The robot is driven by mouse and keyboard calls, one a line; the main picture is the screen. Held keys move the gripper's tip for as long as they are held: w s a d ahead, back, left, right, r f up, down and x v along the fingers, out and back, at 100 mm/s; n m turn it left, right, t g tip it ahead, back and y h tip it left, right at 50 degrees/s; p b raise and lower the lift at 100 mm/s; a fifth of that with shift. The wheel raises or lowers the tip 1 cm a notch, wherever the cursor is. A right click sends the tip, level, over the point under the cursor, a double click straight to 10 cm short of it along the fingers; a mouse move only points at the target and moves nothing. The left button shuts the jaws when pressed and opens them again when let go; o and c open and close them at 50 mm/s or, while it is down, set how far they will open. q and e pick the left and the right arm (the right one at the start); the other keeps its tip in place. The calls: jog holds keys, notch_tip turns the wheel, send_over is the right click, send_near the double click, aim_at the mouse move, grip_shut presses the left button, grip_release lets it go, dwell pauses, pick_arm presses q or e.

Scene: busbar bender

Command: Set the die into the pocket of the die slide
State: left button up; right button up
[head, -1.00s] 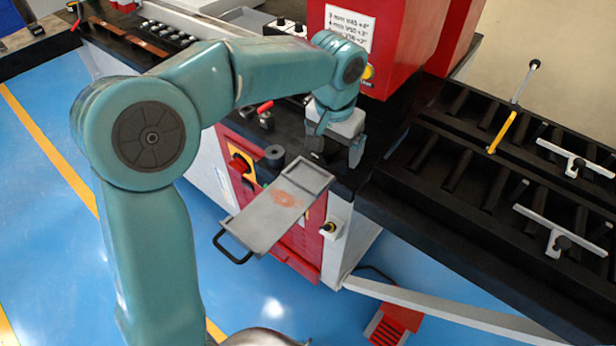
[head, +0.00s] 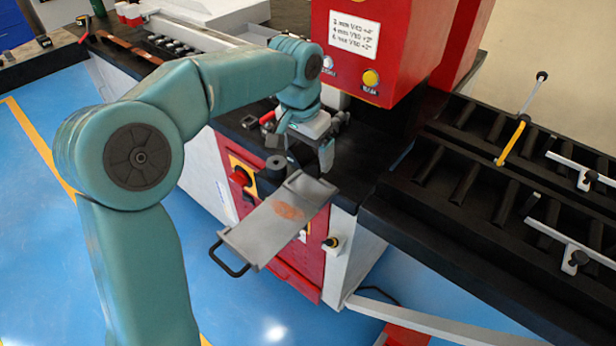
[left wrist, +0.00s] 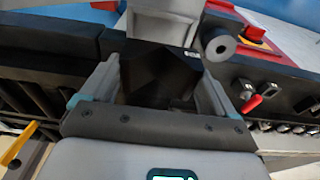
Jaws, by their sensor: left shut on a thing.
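The die (left wrist: 160,75) is a dark, angular block between the fingers of my left gripper (left wrist: 155,90) in the left wrist view. In the head view, my left gripper (head: 305,150) is shut on it, just behind the far end of the die slide, and largely hides it. The die slide (head: 270,225) is a grey metal tray with a raised rim, a reddish patch and a black handle, pulled out from the red machine front. Its far-end pocket is partly in view. A grey part of the slide (left wrist: 168,18) shows beyond the die in the left wrist view. My right gripper is not in view.
A dark grey cylinder (head: 276,168) stands beside the slide's far left edge. The red press head (head: 385,45) hangs behind my gripper. A red-handled clamp (head: 267,117) lies to the left. Black roller tables (head: 480,160) extend right. Blue floor is open in front.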

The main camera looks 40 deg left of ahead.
pick_arm(q)
notch_tip(320, 180, down, 3)
jog(key=shift+d+r, duration=0.1)
jog(key=shift+d, duration=0.05)
jog(key=shift+f, duration=2.15)
jog(key=shift+f, duration=0.2)
jog(key=o, duration=1.6)
notch_tip(320, 180, up, 12)
jog(key=s, duration=0.2)
jog(key=shift+w, duration=0.1)
